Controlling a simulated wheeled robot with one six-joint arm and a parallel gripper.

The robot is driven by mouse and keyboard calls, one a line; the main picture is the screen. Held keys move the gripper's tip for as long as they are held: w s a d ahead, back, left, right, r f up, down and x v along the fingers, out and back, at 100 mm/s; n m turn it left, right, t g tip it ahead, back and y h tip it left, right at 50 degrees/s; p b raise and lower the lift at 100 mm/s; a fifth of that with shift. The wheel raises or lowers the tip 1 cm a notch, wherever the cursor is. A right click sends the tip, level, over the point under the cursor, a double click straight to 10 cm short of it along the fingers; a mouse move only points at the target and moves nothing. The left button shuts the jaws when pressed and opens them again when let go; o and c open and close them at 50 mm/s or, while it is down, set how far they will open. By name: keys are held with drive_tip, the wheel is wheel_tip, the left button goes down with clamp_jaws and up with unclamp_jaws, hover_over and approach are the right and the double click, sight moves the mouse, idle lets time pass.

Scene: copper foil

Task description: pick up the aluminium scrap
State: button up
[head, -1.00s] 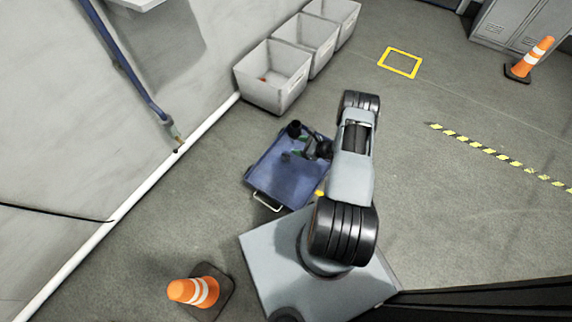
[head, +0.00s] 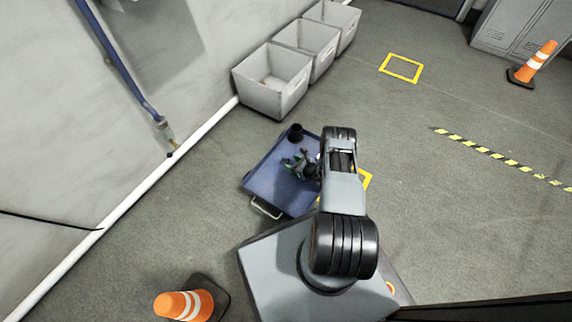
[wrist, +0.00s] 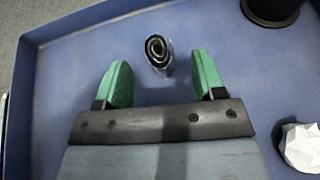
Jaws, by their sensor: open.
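My gripper (wrist: 160,84) is open, with two green fingers pointing at the floor of a blue tray (wrist: 75,62). A small rolled piece (wrist: 158,52) with a dark spiral end and pale shiny side lies just ahead of the fingertips, near the midline between them. A white, faceted crumpled piece (wrist: 302,147) lies at the right edge of the wrist view, outside the fingers. I cannot tell from looks alone which one is aluminium. In the head view my gripper (head: 298,163) is over the blue tray (head: 280,190), and the small pieces are not clear there.
A black cup (head: 296,132) stands at the tray's far corner. Grey bins (head: 270,80) line the wall behind. An orange cone (head: 183,304) stands at front left, another (head: 535,62) at far right. Open floor lies to the right.

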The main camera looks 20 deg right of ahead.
sight(288, 162)
drive_tip(key=b+x, duration=0.2)
drive_tip(key=x, duration=0.2)
drive_tip(key=shift+s+a+f+b, duration=0.1)
drive_tip(key=shift+a+f+b, duration=0.05)
drive_tip(key=shift+b, duration=0.15)
drive_tip(key=shift+w+a+f, duration=0.1)
drive_tip(key=shift+w+a, duration=0.15)
drive_tip(key=shift+w, duration=0.4)
drive_tip(key=c, duration=1)
